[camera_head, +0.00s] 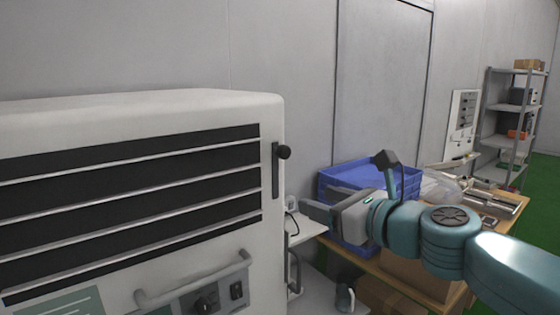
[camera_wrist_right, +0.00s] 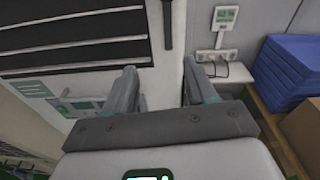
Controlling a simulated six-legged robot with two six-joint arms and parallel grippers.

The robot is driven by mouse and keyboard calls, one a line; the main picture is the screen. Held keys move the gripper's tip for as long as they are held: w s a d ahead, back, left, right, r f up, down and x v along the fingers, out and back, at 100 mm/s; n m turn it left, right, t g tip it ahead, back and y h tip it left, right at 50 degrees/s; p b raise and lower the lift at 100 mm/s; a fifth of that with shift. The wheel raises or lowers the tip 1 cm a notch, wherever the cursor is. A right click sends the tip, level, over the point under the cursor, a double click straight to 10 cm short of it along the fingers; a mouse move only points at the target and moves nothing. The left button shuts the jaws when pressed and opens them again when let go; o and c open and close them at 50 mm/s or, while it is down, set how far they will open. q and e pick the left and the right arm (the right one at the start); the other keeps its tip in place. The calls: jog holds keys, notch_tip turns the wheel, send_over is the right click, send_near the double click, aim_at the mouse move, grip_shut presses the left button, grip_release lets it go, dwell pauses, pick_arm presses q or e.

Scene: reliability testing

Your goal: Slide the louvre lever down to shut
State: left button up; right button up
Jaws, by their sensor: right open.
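The louvre lever (camera_head: 283,153) is a black knob at the upper part of a dark vertical slot on the right of the white unit's front. Dark louvre slats (camera_head: 130,180) with pale edges lie to its left. My right gripper (camera_head: 318,204) is open and empty, below and to the right of the lever, apart from it. In the right wrist view the open fingers (camera_wrist_right: 158,88) show, with the dark lever slot (camera_wrist_right: 168,25) above and between them; the knob is not clear there. My left gripper is not in view.
The white unit (camera_head: 200,105) has a handle bar (camera_head: 195,282) and a black dial (camera_head: 206,302) low on its front. Blue crates (camera_head: 345,176) stand on a wooden table behind my right arm. A grey shelf (camera_head: 515,115) stands far right.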

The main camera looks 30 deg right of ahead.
jog(key=t+h, duration=0.1)
send_near(286, 153)
jog(key=w+p, duration=0.1)
jog(key=w, duration=0.8)
jog(key=shift+w+a+f, duration=0.1)
jog(key=shift+w, duration=0.05)
jog(key=shift+s, duration=0.4)
jog(key=shift+w, duration=0.4)
jog(key=c, duration=0.5)
grip_shut()
